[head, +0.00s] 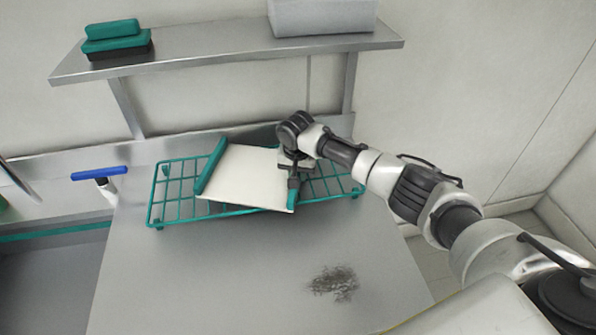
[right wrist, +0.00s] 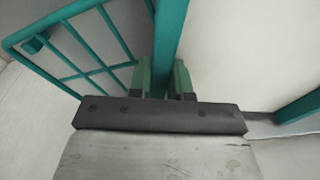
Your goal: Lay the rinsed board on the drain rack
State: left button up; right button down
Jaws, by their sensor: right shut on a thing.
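The board (head: 245,175) is a white slab with teal edge strips on its left and right sides. It is over the teal wire drain rack (head: 170,210), slightly turned, with its near edge reaching past the rack's front. I cannot tell whether it rests on the wires. My right gripper (head: 293,186) is shut on the board's right teal edge. In the right wrist view, my fingers (right wrist: 161,78) stand on both sides of the teal edge strip, with the white board (right wrist: 225,50) at right and rack wires at left. My left gripper is not in view.
A metal shelf (head: 230,53) above the rack holds teal brushes or sponges (head: 112,34) and a grey bin (head: 322,16).

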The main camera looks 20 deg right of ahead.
jog(key=c, duration=1.1)
grip_release()
jog(key=shift+o, duration=0.2)
notch_tip(320, 180, up, 12)
jog(key=s+b, duration=0.1)
jog(key=shift+a+b, duration=0.35)
jog(key=shift+a, duration=0.05)
jog(key=shift+s, duration=0.15)
